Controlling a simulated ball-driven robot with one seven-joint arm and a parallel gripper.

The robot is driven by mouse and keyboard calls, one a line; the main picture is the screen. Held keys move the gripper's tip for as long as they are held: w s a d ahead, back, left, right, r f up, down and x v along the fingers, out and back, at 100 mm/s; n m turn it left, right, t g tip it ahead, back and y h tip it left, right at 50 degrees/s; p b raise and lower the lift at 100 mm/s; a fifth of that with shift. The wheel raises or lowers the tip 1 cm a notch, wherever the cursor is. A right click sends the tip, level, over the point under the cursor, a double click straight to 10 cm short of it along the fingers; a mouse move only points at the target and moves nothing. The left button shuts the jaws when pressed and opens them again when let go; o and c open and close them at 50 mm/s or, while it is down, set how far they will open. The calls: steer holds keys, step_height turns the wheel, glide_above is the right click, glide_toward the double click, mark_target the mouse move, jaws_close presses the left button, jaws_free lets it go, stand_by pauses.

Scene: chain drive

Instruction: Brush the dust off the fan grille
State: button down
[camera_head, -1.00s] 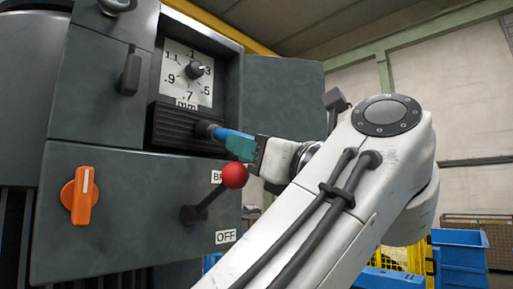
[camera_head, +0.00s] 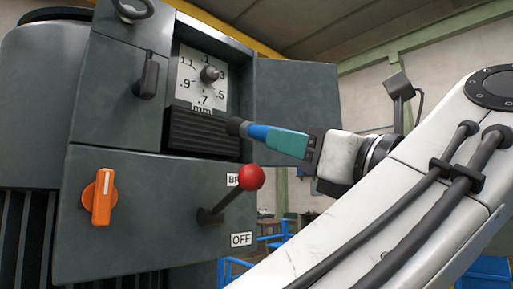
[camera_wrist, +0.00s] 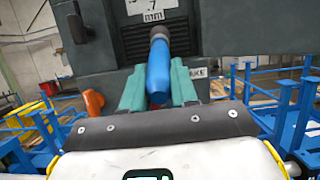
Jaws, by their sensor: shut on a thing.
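The fan grille (camera_head: 200,137) is a dark ribbed panel below the white dial plate. It also shows in the wrist view (camera_wrist: 134,42), partly hidden behind the brush. The brush (camera_head: 257,133) has a blue handle and a dark tip. My gripper (camera_head: 280,140), with teal fingers, is shut on the handle (camera_wrist: 159,75). The brush points left in the head view, its tip overlapping the grille's upper right edge. I cannot tell whether the tip touches the slats. No dust can be made out on the grille.
A red-knobbed lever (camera_head: 251,178) sticks out just below the brush. An orange rotary switch (camera_head: 103,197) sits lower left. The dial knob (camera_head: 209,74) is above the grille, and an open grey door panel (camera_head: 297,100) stands to the right. Blue railings (camera_wrist: 285,110) show at the side.

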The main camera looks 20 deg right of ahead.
steer(key=shift+s, duration=0.1)
steer(key=s, duration=0.1)
steer(key=s+d, duration=0.1)
steer(key=s, duration=0.1)
stand_by(0.5)
stand_by(0.8)
